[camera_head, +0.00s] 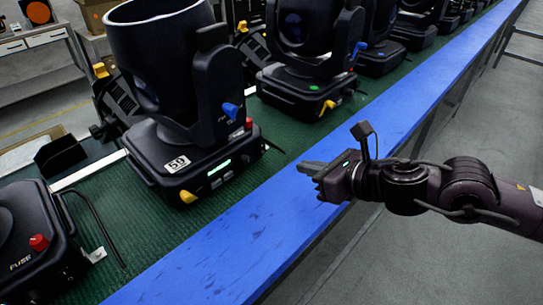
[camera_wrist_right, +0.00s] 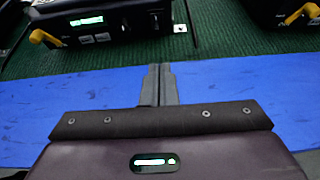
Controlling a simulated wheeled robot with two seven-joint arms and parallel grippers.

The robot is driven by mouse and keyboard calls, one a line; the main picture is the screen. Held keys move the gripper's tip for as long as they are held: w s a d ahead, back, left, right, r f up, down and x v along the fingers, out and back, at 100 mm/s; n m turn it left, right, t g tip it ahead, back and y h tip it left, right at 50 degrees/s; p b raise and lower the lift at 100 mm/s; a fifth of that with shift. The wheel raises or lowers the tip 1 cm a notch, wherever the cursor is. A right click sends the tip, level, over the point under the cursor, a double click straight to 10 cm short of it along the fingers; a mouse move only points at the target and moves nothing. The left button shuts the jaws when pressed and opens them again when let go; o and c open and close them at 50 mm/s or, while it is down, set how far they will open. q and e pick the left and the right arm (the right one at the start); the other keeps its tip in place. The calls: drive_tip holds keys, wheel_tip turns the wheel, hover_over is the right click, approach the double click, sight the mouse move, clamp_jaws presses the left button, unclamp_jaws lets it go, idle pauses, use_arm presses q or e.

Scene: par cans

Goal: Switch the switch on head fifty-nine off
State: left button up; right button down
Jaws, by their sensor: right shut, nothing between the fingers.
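Head fifty-nine (camera_head: 172,150) is a black lamp head on a square base, with a white "59" label (camera_head: 178,163). Its front panel has a yellow lever (camera_head: 188,197), a lit green display (camera_head: 219,167) and small grey parts beside it. The switch is too small to tell its position. In the right wrist view the panel's display (camera_wrist_right: 87,21) shows at the upper left. My right gripper (camera_head: 308,166) is shut and empty over the blue rail, right of the base and apart from it. Its fingers (camera_wrist_right: 160,75) point toward the green belt. My left gripper is not in view.
The blue rail (camera_head: 240,240) runs along the green belt (camera_head: 130,225). Another head (camera_head: 310,85) stands beyond, and a base with a red fuse cap (camera_head: 38,243) is at lower left.

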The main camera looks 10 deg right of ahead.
sight(260, 150)
drive_tip(key=shift+w+a, duration=0.3)
drive_tip(key=shift+a, duration=0.15)
drive_tip(key=shift+a+r+p+x, duration=0.15)
drive_tip(key=shift+p+x, duration=0.75)
drive_tip(key=shift+x, duration=1.45)
drive_tip(key=shift+a+r+p+x, duration=0.15)
drive_tip(key=shift+p+x, duration=0.7)
drive_tip(key=shift+x, duration=1.55)
drive_tip(key=shift+s, duration=0.1)
drive_tip(key=shift+f+b, duration=0.15)
drive_tip(key=shift+b, duration=0.35)
drive_tip(key=b, duration=0.3)
drive_tip(key=shift+w+a+f+y, duration=0.1)
drive_tip(key=shift+w+f+y, duration=0.1)
drive_tip(key=shift+f+y, duration=0.15)
drive_tip(key=shift+r+p, duration=0.45)
drive_tip(key=shift+p, duration=0.15)
drive_tip(key=shift+r+p, duration=0.45)
drive_tip(key=shift+r, duration=0.5)
drive_tip(key=shift+f, duration=0.1)
